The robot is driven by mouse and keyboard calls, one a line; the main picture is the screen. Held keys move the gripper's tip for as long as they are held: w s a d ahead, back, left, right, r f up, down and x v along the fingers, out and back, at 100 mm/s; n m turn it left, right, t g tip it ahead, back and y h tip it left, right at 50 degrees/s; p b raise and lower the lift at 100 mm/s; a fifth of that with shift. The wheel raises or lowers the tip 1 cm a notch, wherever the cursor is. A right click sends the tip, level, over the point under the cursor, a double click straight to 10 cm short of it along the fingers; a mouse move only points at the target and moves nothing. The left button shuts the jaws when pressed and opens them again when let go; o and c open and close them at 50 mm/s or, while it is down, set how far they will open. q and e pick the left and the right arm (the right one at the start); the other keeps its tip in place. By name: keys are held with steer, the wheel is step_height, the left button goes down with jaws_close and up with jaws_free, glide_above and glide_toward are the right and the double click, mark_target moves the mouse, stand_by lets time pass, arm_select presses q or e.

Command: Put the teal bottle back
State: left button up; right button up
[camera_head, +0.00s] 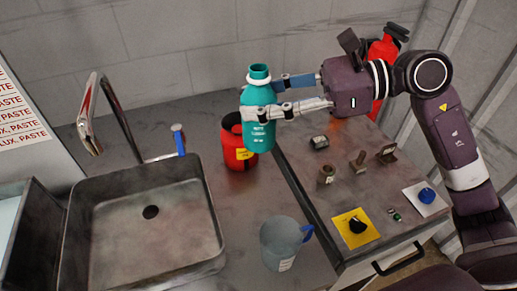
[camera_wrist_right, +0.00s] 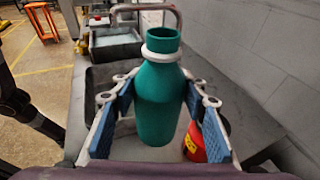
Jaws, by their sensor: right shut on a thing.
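The teal bottle (camera_head: 257,133) has a white neck ring and a printed label. My right gripper (camera_head: 265,100) is shut on it and holds it upright, in front of the red container in the head view. The right wrist view shows the bottle (camera_wrist_right: 158,95) between the blue finger pads of my right gripper (camera_wrist_right: 160,118), its open mouth toward the top. Whether the bottle's base touches the counter is hard to tell. My left gripper does not show in either view.
A red container (camera_head: 238,155) stands behind the bottle. A metal sink (camera_head: 150,225) with a faucet (camera_head: 110,110) is at left. A grey jug (camera_head: 283,243) stands at the counter's front. The right worktop (camera_head: 310,185) holds small metal parts and knobs. A red extinguisher (camera_head: 385,50) stands behind my right arm.

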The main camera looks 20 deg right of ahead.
step_height(320, 180, down, 20)
steer(key=shift+r+p, duration=0.1)
steer(key=shift+p, duration=0.85)
steer(key=shift+f, duration=0.2)
steer(key=o, duration=1.5)
steer(key=shift+c, duration=0.2)
